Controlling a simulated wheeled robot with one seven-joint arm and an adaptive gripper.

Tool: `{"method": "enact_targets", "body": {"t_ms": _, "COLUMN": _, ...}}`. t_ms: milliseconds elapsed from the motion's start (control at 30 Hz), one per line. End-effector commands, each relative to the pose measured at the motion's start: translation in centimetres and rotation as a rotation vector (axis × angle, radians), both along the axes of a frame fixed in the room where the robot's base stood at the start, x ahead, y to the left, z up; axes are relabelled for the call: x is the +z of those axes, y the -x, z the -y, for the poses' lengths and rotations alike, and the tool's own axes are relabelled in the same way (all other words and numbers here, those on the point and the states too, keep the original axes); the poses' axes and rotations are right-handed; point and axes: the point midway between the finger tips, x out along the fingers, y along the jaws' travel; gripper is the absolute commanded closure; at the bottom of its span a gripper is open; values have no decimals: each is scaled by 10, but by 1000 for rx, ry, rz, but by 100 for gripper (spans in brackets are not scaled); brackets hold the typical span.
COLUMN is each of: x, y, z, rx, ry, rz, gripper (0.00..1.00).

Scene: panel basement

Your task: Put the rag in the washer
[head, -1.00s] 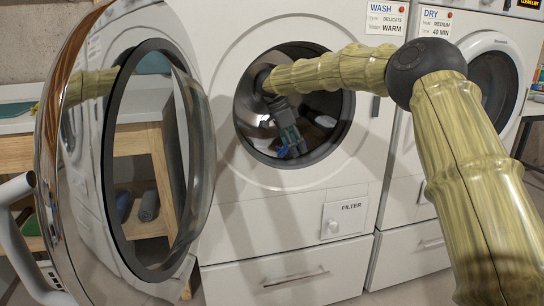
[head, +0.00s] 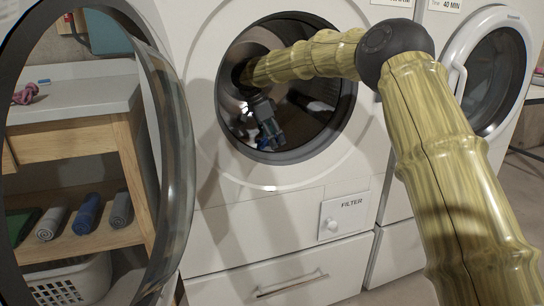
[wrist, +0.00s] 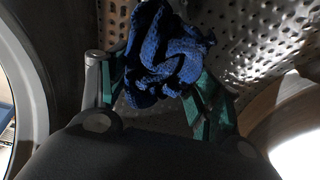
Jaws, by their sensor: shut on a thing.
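The washer (head: 235,215) stands in front of me with its round door (head: 172,130) swung open to the left. My arm reaches through the opening, and my gripper (head: 268,132) is inside the drum (head: 318,105). In the wrist view my gripper (wrist: 160,92) is shut on a crumpled blue rag (wrist: 165,55), with a green finger on each side. The perforated drum wall (wrist: 265,35) is behind the rag. In the head view the rag is mostly hidden by my gripper.
A dryer (head: 480,85) stands to the right. At left, a bench (head: 75,90) has a pink cloth (head: 25,94) on top, rolled towels (head: 87,213) on its shelf and a white basket (head: 65,282) below. The opening's rim surrounds my arm.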

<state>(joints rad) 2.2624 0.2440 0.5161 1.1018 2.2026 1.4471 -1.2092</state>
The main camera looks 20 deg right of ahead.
Motion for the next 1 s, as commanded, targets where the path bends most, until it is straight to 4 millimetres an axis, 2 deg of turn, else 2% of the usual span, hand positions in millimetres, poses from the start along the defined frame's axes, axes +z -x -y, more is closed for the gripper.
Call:
{"method": "enact_targets", "body": {"t_ms": 33, "x": -9, "y": 0, "z": 0, "rx": -1, "ry": 1, "rz": 1, "gripper": 56}}
{"method": "enact_targets", "body": {"t_ms": 233, "x": -21, "y": 1, "z": 1, "rx": -2, "ry": 0, "rz": 1, "gripper": 56}}
{"method": "enact_targets", "body": {"t_ms": 467, "x": -49, "y": 1, "z": 2, "rx": -2, "ry": 0, "rz": 0, "gripper": 56}}
{"method": "enact_targets", "body": {"t_ms": 967, "x": -51, "y": 1, "z": 2, "rx": -2, "ry": -1, "rz": 1, "gripper": 56}}
{"method": "enact_targets", "body": {"t_ms": 1000, "x": -52, "y": 1, "z": 2, "rx": -2, "ry": -1, "rz": 1, "gripper": 33}}
